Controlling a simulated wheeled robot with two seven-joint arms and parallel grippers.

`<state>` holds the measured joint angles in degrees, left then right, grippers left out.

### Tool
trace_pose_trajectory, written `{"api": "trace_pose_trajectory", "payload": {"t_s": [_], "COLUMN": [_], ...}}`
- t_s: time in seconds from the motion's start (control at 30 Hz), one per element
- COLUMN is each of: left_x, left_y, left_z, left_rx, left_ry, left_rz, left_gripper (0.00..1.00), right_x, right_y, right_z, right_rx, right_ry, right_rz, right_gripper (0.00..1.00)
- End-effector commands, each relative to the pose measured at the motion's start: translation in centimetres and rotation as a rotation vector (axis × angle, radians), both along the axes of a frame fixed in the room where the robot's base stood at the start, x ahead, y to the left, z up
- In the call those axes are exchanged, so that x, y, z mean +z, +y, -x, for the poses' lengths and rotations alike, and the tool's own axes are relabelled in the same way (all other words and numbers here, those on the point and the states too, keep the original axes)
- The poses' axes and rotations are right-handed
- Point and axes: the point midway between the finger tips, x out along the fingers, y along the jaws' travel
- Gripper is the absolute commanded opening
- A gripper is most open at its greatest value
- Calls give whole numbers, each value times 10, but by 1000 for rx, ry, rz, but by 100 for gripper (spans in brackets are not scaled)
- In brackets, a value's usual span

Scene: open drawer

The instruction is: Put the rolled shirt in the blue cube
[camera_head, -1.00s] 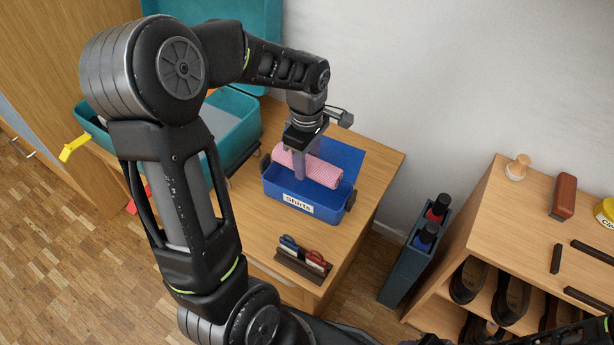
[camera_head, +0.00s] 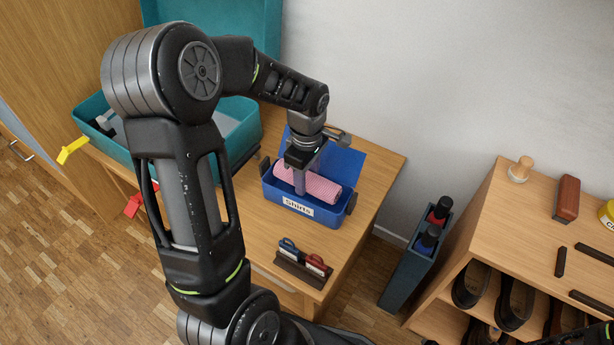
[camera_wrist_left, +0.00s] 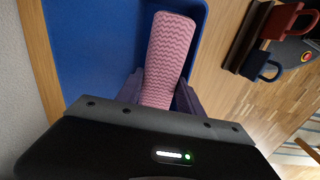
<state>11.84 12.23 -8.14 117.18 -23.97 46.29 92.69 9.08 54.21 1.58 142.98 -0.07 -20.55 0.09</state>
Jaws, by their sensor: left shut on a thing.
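The rolled shirt (camera_head: 319,188) is pink with a wavy pattern and lies lengthwise within the blue cube, low between its walls. The blue cube (camera_head: 325,217) is an open blue box with a "Shirts" label on its front, standing on the wooden cabinet. My left gripper (camera_head: 299,183) points down into the box and is shut on the rolled shirt. The left wrist view shows the shirt (camera_wrist_left: 168,52) between the two fingers, with the blue box (camera_wrist_left: 92,40) around it. Whether the shirt touches the box floor is hidden. My right gripper is not clearly visible.
A teal suitcase (camera_head: 240,122) stands open to the left of the box. A brown holder with two padlock-like items (camera_head: 301,266) sits near the cabinet's front edge. A shoe shelf (camera_head: 510,225) stands at the right. Bare cabinet top (camera_head: 377,185) lies right of the box.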

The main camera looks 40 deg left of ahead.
Motion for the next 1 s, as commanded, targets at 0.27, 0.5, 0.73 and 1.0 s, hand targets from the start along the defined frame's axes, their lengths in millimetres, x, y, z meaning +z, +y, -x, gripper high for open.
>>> {"api": "trace_pose_trajectory", "payload": {"t_s": [0.27,0.5,0.73,1.0], "left_x": [-10,-10,-10,10], "left_y": [0,0,0,0], "left_z": [0,0,0,-1], "left_rx": [-1,0,0,0], "left_ry": [1,1,0,-3], "left_rz": [0,0,0,0], "left_gripper": [0,51,53,53], "right_x": [-7,-7,-7,6], "right_y": [0,0,0,0], "right_z": [0,0,0,0], "right_rx": [-1,-1,-1,0], "right_ry": [0,0,0,0], "right_rz": [0,0,0,0], "right_gripper": [36,36,36,36]}}
